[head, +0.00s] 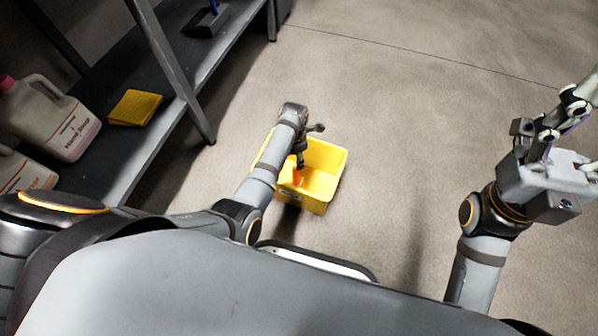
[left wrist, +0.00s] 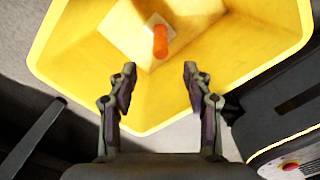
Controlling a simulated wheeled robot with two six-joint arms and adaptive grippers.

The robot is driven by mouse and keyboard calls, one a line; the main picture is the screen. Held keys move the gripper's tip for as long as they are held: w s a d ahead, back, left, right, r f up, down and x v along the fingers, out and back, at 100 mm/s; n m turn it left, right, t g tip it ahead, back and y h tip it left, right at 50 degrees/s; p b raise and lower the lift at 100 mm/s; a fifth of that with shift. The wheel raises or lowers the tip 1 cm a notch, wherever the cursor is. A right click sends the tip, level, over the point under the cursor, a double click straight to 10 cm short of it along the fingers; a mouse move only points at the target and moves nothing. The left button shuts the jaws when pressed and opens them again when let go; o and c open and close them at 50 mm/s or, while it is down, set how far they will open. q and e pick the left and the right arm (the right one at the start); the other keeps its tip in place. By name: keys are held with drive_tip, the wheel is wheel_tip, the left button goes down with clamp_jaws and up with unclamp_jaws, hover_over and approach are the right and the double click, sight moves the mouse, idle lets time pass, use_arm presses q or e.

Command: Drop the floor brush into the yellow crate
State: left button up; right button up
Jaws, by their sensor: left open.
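The yellow crate (head: 329,158) stands on the floor in front of me. In the left wrist view its yellow wall (left wrist: 245,45) fills most of the picture. An orange cylinder with a small pale block beside it, which looks like the floor brush (left wrist: 160,42), is inside the crate. Its orange part (head: 297,178) also shows in the head view, just below the gripper. My left gripper (left wrist: 160,78) is over the near side of the crate, with its fingers apart and nothing between them. My right gripper (head: 562,115) is raised at the right, away from the crate; its jaw opening is unclear.
A dark shelf rack (head: 140,133) stands at the left, with a leg close to the crate. The floor beyond and right of the crate is clear.

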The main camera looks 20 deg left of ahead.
use_arm(q)
wheel_tip(320, 180, up, 8)
drive_tip(key=shift+f, duration=0.25)
idle(0.6)
